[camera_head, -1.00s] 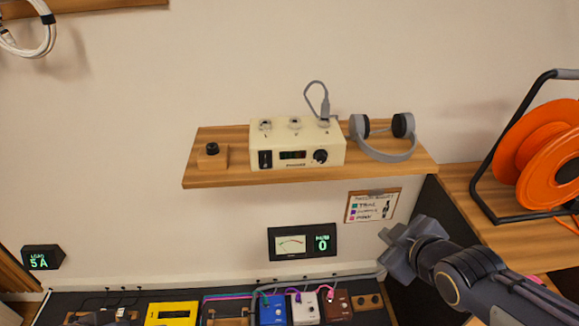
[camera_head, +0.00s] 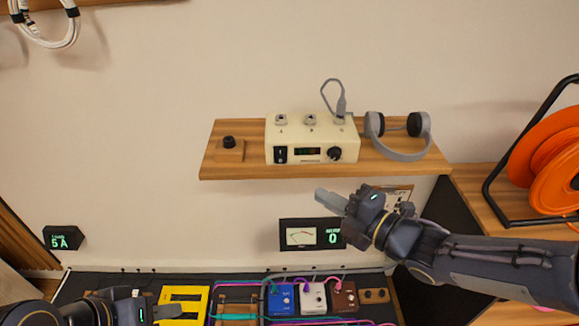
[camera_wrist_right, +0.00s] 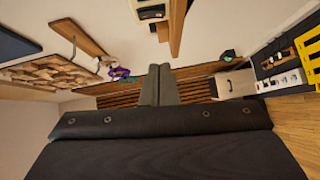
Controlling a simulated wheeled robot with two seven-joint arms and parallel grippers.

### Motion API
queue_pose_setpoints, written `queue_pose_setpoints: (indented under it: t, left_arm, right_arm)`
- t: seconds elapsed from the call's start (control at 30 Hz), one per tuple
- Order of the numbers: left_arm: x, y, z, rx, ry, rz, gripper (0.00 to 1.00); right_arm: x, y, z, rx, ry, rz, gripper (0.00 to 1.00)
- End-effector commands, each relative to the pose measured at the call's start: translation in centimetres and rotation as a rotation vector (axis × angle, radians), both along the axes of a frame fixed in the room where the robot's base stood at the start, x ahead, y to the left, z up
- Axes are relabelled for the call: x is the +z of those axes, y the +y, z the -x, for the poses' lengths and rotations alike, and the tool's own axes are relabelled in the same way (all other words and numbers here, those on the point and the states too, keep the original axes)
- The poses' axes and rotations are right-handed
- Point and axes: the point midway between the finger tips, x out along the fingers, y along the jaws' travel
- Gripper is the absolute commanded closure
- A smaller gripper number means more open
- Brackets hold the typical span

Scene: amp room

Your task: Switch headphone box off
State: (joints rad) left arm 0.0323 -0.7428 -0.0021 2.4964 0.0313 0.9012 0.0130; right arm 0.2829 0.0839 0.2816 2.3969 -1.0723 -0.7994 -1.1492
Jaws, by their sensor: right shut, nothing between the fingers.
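The headphone box (camera_head: 312,140) is a cream unit on a wooden wall shelf. My right gripper (camera_head: 325,200) is shut and empty, below the shelf and in front of the wall, apart from the box. Its shut fingers (camera_wrist_right: 160,85) also show in the right wrist view, with part of the box (camera_wrist_right: 152,11) at the top edge.
Grey headphones (camera_head: 402,154) lie right of the box on the shelf (camera_head: 235,171), and a wooden block with a black knob (camera_head: 228,148) is at its left. A meter panel (camera_head: 311,235) hangs below. Pedals and cables fill the bottom; an orange reel (camera_head: 553,160) stands right.

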Motion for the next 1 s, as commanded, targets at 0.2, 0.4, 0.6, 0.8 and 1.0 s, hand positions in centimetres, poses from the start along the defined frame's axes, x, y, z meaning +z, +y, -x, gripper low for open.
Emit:
queue_pose_setpoints:
  t: [0.2,0.4,0.6,0.8,1.0]
  left_arm:
    - [-0.1,0.0,0.0,0.000,0.000,0.000,0.64]
    - [-0.1,0.0,0.0,0.000,0.000,0.000,0.64]
    - [0.4,0.0,0.0,0.000,0.000,0.000,0.64]
    - [1.5,0.0,0.0,0.000,0.000,0.000,0.64]
    - [1.7,0.0,0.0,0.000,0.000,0.000,0.64]
  right_arm:
    - [-0.2,1.4,-1.3,0.004,0.003,-0.002,1.00]
    - [-0.5,4.4,-4.2,0.006,0.005,-0.004,1.00]
    - [-0.9,7.4,-7.1,0.004,0.006,-0.002,1.00]
    - [-1.1,7.1,-10.0,-0.002,0.004,-0.002,1.00]
    - [-1.3,7.1,-11.0,-0.002,0.002,0.000,1.00]
